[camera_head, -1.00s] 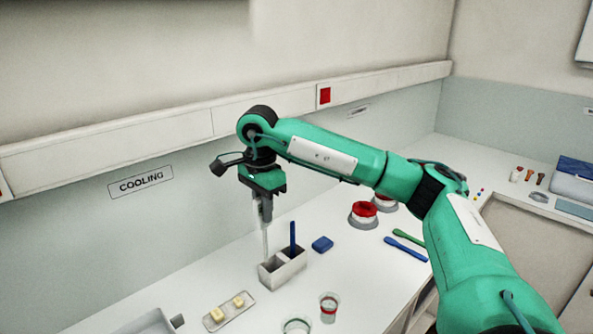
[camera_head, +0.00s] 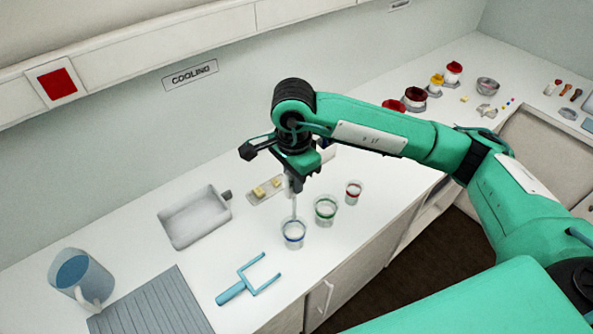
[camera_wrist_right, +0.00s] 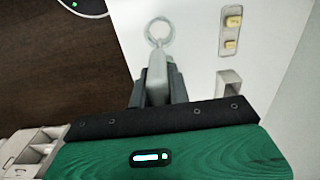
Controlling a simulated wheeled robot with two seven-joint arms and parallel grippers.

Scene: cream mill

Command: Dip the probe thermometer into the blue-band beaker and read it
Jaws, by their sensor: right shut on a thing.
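My right gripper (camera_head: 293,180) is shut on the probe thermometer, whose thin pale shaft (camera_head: 294,206) points down. In the right wrist view the jaws (camera_wrist_right: 160,88) grip its grey body (camera_wrist_right: 160,72). The blue-band beaker (camera_head: 293,236) stands directly below, near the counter's front edge. The shaft's lower end meets the beaker's far rim in the head view; I cannot tell whether it is inside. A round, clear rim (camera_wrist_right: 158,30) shows beyond the probe in the wrist view. The probe's display is not readable. My left gripper is out of view.
The green-band beaker (camera_head: 325,211) and red-band beaker (camera_head: 353,193) stand close by to the right. A small tray (camera_head: 252,198) with yellow blocks lies behind. A grey pan (camera_head: 195,222), blue fork-shaped tool (camera_head: 232,293), ribbed mat (camera_head: 155,308) and jug (camera_head: 92,285) are left.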

